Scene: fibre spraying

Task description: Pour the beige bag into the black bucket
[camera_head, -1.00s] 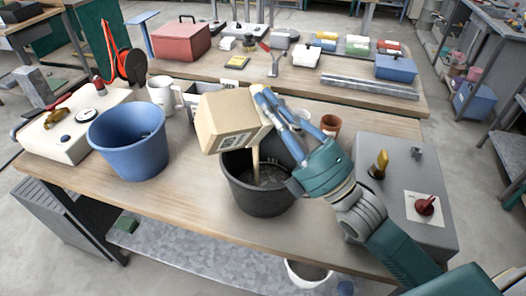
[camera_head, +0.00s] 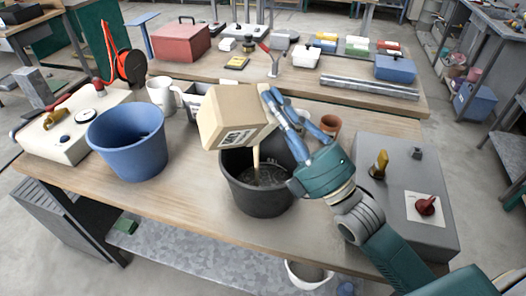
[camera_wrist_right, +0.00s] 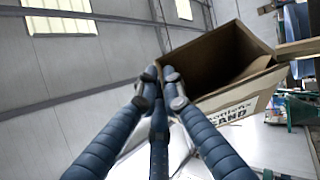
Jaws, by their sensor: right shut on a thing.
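The beige bag (camera_head: 228,115), a box-like carton with a printed label, is tipped above the black bucket (camera_head: 258,200). A thin beige stream (camera_head: 256,156) falls from it into the bucket, whose inside is dark with some pale material at the bottom. My right gripper (camera_head: 270,100) is shut on the bag at its right side, its blue fingers against the edge. In the right wrist view the bag (camera_wrist_right: 235,108) shows its open mouth and printed side, with the gripper's fingertips (camera_wrist_right: 160,78) at its edge. My left gripper is not in view.
A blue bucket (camera_head: 128,160) stands left of the black bucket. A white mug (camera_head: 161,95) is behind it. A brown cup (camera_head: 330,125) stands behind the gripper. The front table strip is clear.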

